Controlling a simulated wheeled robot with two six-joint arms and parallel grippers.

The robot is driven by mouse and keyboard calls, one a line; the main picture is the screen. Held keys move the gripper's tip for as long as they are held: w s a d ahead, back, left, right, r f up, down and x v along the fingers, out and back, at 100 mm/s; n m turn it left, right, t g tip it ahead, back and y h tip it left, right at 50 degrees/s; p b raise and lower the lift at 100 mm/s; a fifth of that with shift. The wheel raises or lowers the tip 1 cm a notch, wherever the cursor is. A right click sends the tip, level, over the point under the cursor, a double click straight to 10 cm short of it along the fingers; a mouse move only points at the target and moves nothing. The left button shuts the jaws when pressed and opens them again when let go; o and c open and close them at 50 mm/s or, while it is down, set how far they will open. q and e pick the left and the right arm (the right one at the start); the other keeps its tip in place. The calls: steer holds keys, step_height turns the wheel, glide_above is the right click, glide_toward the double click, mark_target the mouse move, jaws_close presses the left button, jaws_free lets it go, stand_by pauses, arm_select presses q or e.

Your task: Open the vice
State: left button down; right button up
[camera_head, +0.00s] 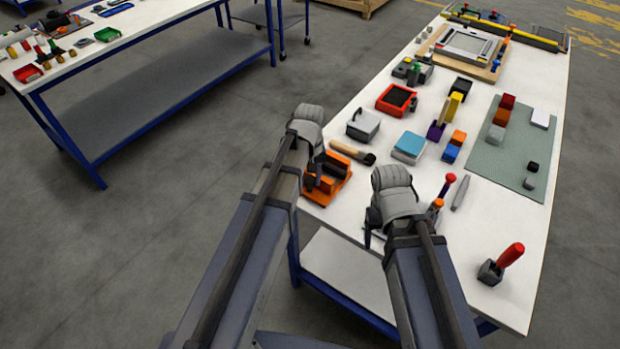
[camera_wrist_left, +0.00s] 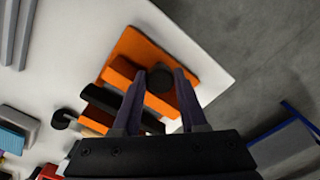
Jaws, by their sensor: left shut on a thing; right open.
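The orange vice (camera_head: 338,187) sits at the near left edge of the white table. In the left wrist view the vice (camera_wrist_left: 137,48) shows its orange base, dark jaws and a round dark knob (camera_wrist_left: 159,81). My left gripper (camera_head: 314,176) is at the vice. In the left wrist view its fingers (camera_wrist_left: 160,76) stand on either side of the knob, shut on it. How far apart the vice jaws are is hard to tell. My right gripper (camera_head: 375,236) is open over the table's near edge, right of the vice; its fingertips are partly hidden by its own wrist.
A wooden-handled hammer (camera_head: 350,152) lies just behind the vice. A grey box (camera_head: 363,125), a blue box (camera_head: 409,147) and a red tray (camera_head: 396,100) stand farther back. A red-handled tool (camera_head: 505,258) stands at the near right.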

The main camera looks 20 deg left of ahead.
mark_target(309, 179)
arm_select(q)
steer(key=shift+w+a, duration=0.15)
steer(key=shift+w, duration=0.15)
steer(key=shift+c, duration=2.4)
jaws_free()
steer(key=shift+o, duration=0.2)
steer(key=shift+s, duration=0.1)
steer(key=shift+r, duration=0.1)
step_height(309, 179, up, 8)
steer(key=p, duration=0.8)
steer(key=shift+f, duration=0.2)
